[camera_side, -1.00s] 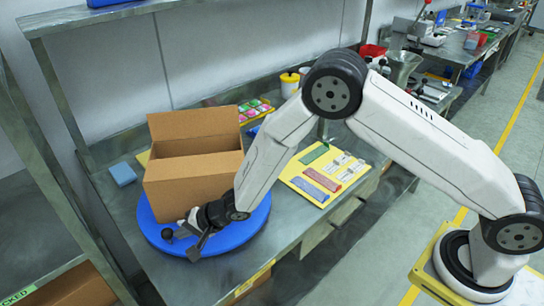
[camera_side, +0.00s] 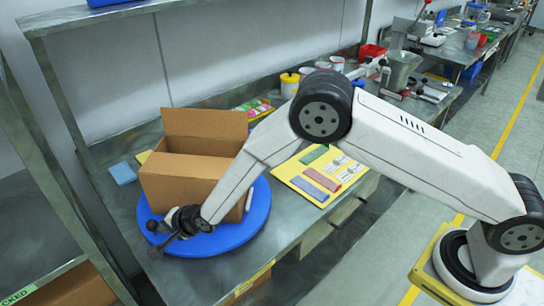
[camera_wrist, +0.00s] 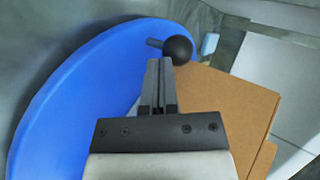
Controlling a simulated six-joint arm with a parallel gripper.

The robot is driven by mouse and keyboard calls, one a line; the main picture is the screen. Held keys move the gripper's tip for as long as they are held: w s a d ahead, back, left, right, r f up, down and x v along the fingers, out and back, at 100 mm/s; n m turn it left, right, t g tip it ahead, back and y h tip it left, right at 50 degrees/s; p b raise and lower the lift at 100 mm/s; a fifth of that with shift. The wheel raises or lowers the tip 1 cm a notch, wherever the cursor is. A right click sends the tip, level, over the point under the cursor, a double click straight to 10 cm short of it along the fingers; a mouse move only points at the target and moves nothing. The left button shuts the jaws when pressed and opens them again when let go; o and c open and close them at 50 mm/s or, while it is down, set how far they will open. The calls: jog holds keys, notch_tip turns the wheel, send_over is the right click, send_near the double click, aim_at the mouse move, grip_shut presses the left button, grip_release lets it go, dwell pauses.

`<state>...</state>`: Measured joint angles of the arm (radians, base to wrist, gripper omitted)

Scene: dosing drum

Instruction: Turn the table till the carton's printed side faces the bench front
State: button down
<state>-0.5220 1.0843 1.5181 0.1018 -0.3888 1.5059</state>
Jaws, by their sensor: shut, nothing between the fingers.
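The blue round table (camera_side: 235,238) carries an open brown carton (camera_side: 180,190) with its flap raised at the back. A narrow pale patch shows at the carton's right edge; I cannot tell whether it is print. The wide side toward the side camera looks plain. A black knob (camera_side: 152,225) stands at the table's left rim. My gripper (camera_side: 160,246) is shut and empty, low at the table's front left beside the knob. In the wrist view my gripper (camera_wrist: 158,62) has its fingertips right by the knob (camera_wrist: 178,50); I cannot tell if they touch. The carton (camera_wrist: 235,105) is on the right there.
A light blue block (camera_side: 123,173) lies left of the table. A yellow board (camera_side: 300,182) with coloured strips lies to the right, with tubs (camera_side: 290,84) behind. A shelf post (camera_side: 60,115) stands at the left. The bench is bare in front of the table.

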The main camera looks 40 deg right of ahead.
aim_at(153, 220)
jog(key=shift+w+a+m+t+h, duration=0.2)
jog(key=shift+w+m+h, duration=0.3)
jog(key=shift+w, duration=0.25)
jog(key=shift+w+a+m+t+h, duration=0.15)
jog(key=shift+w+a+m+h, duration=0.1)
jog(key=shift+w+m+h, duration=0.4)
jog(key=shift+w+a+m+t+h, duration=0.2)
jog(key=shift+w+m, duration=0.25)
jog(key=shift+w, duration=0.4)
jog(key=shift+w+m+h, duration=0.95)
jog(key=shift+w+m, duration=0.05)
jog(key=shift+w, duration=0.5)
jog(key=shift+w+d, duration=0.25)
jog(key=shift+w, duration=0.9)
jog(key=shift+w+d, duration=0.2)
jog(key=shift+w, duration=0.9)
jog(key=shift+w+d+m+h, duration=0.2)
jog(key=shift+w+m+h, duration=0.2)
jog(key=shift+w, duration=0.1)
jog(key=shift+w+d+m+h, duration=0.2)
jog(key=shift+w+m+h, duration=0.1)
jog(key=shift+w+m, duration=0.15)
jog(key=shift+s+a, duration=0.15)
jog(key=shift+s, duration=0.05)
